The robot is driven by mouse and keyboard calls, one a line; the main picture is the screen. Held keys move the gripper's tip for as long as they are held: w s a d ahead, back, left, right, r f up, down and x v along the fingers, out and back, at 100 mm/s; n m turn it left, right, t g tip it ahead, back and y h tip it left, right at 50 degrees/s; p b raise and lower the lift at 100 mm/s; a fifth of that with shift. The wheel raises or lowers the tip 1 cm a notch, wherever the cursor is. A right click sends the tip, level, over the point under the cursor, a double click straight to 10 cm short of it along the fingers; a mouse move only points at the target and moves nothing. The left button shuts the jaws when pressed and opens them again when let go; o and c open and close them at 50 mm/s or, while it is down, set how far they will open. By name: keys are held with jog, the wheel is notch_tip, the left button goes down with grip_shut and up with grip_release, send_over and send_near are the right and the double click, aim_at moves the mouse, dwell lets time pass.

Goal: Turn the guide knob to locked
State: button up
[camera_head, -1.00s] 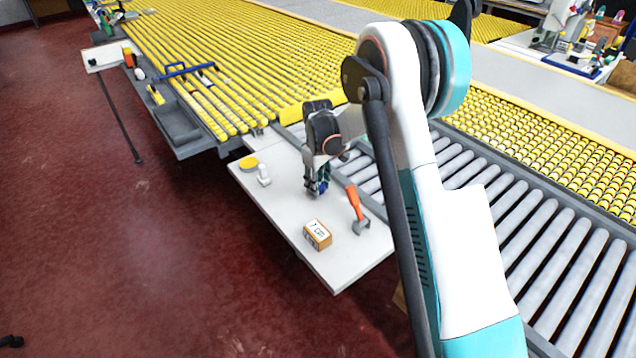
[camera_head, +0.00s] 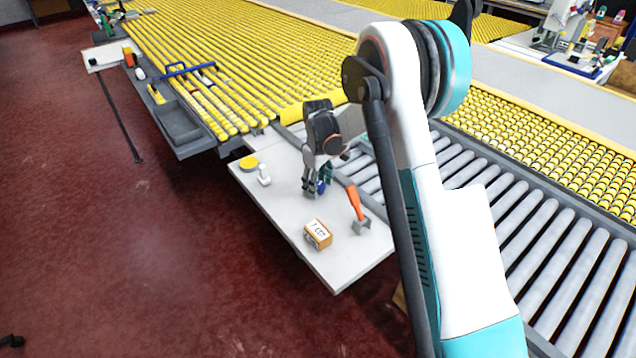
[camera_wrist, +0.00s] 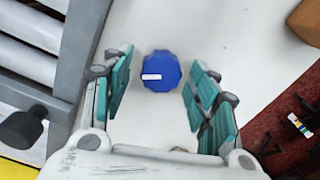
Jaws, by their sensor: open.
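The guide knob (camera_wrist: 161,72) is a blue, lobed disc with a white pointer mark; in the wrist view it lies on the white table, its mark pointing left. My gripper (camera_wrist: 157,88) is open, its teal-padded fingers on either side of the knob with a gap at each side. In the head view my gripper (camera_head: 316,188) points down low over the white side table (camera_head: 285,225), and a bit of the blue knob (camera_head: 321,187) shows between the fingers. The height of the fingertips against the knob is hard to tell.
An orange-handled tool (camera_head: 355,203) and a small orange-and-white box (camera_head: 318,234) lie near the gripper on the table. A yellow round item (camera_head: 248,163) and a white piece (camera_head: 264,175) stand to the left. Grey rollers (camera_head: 460,170) border the table.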

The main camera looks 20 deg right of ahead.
jog(key=shift+r, duration=0.1)
notch_tip(320, 180, up, 12)
dwell(0.5)
